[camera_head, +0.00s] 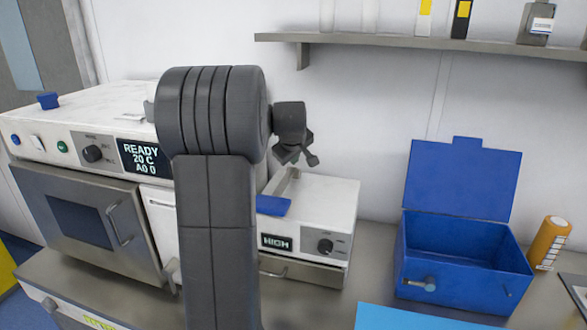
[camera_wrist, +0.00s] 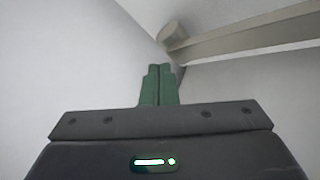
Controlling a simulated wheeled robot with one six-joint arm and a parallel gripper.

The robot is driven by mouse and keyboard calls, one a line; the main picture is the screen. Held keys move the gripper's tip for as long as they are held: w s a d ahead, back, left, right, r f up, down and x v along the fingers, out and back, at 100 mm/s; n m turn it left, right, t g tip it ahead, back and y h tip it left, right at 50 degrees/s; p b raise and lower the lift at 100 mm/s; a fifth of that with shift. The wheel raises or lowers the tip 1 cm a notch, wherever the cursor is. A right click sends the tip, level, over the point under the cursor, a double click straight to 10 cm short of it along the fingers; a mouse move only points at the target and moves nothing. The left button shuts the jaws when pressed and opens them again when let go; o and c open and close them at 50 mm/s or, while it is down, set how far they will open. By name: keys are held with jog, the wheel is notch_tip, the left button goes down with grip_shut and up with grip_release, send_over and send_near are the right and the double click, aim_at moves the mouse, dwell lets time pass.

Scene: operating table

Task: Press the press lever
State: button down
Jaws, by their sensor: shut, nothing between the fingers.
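A small white device (camera_head: 325,200) with a display reading "HIGH" stands at the middle of the counter. A grey bar on its top leads to a blue flat piece (camera_head: 273,206) at its front; this looks like the press lever, partly hidden behind my arm. My gripper (camera_head: 309,158) hangs in the air above the back of the device, apart from the lever. In the wrist view, my gripper (camera_wrist: 159,72) shows green fingers held together with nothing between them. That view faces the wall and does not show the lever.
A larger machine (camera_head: 88,180) with a "READY" display stands at left. An open blue box (camera_head: 460,262) and an orange-brown container (camera_head: 549,242) are at right. A wall shelf (camera_head: 400,41) with bottles runs above; its shelf edge also shows in the wrist view (camera_wrist: 255,35).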

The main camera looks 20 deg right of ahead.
aim_at(293, 169)
jog(key=shift+s+a+f+b, duration=0.15)
jog(key=shift+s+f+b, duration=0.1)
jog(key=shift+f+b, duration=0.5)
jog(key=shift+s+a+f+b, duration=0.15)
jog(key=shift+f+b, duration=0.25)
jog(key=shift+f, duration=0.55)
dwell(0.7)
jog(key=shift+r, duration=0.1)
jog(key=shift+w+d+r+p, duration=0.15)
jog(key=shift+r+p, duration=0.25)
jog(key=shift+w+d+r+p, duration=0.1)
jog(key=shift+w+r+p, duration=0.05)
jog(key=shift+r+p, duration=0.6)
jog(key=shift+r, duration=0.05)
notch_tip(293, 169, up, 4)
jog(key=p, duration=0.2)
jog(key=shift+w+d+p, duration=0.1)
jog(key=shift+w+p, duration=0.05)
jog(key=shift+p, duration=0.25)
jog(key=shift+w+d+r, duration=0.1)
jog(key=shift+r, duration=0.35)
jog(key=shift+p, duration=0.3)
